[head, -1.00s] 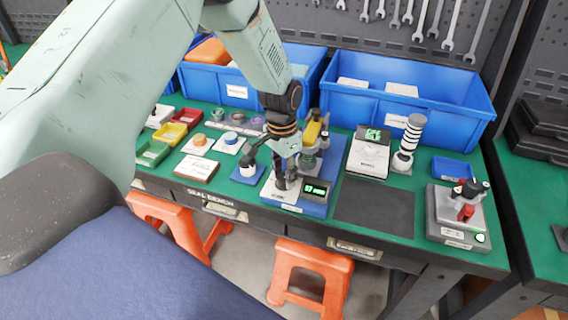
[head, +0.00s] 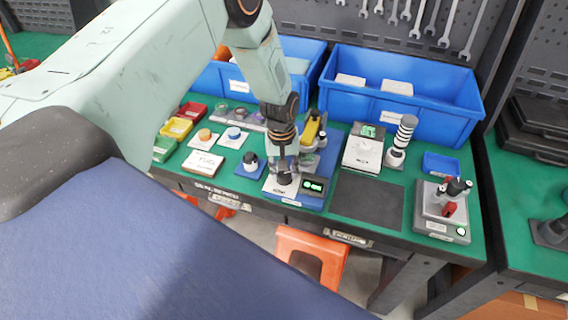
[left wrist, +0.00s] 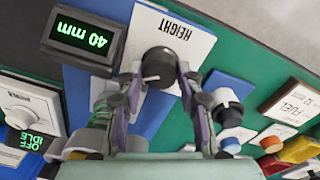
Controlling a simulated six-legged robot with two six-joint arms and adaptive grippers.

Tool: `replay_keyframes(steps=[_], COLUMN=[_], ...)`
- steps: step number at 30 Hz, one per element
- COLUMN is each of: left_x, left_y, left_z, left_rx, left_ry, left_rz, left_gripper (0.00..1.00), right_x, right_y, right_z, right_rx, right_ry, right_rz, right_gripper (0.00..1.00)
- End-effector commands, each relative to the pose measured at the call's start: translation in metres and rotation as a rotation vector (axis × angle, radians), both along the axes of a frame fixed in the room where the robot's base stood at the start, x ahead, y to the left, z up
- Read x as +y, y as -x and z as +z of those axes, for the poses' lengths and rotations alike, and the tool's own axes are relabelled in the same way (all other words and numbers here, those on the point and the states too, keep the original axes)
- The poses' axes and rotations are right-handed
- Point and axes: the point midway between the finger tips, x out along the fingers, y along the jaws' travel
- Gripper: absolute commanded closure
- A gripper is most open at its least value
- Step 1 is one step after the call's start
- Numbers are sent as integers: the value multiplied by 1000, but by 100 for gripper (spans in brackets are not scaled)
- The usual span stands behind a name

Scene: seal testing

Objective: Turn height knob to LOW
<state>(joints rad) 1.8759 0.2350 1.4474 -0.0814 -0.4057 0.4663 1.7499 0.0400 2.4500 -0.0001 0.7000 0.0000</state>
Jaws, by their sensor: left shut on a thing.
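The black height knob (left wrist: 160,68) sits on a white plate (left wrist: 178,32) labelled HEIGHT in the left wrist view. Its pale pointer mark faces the left side of that picture. My left gripper (left wrist: 158,80) is shut on the knob, one finger on each side. In the head view the left gripper (head: 284,166) points down onto the knob (head: 284,180), which it partly covers. The display also shows in the head view (head: 314,186), too small to read surely. My right gripper is not in view.
A blue-based knob (head: 249,162) stands just left of the gripper, and a yellow-topped press (head: 311,128) close behind. A white box with a display (head: 364,150) is to the right. The dark mat (head: 366,201) is bare. Blue bins (head: 405,105) line the back.

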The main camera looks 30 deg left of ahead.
Motion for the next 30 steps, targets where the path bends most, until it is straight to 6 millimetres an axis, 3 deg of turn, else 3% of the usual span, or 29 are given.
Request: replay_keyframes(steps=[15,30], left_x=[-1,-1], left_y=[3,3], left_z=[2,1], left_rx=[5,5], left_ry=[-1,-1], left_rz=[490,880], left_gripper=[95,95], right_x=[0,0], right_y=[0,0], right_z=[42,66], right_rx=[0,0], right_ry=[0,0], right_rz=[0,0], right_gripper=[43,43])
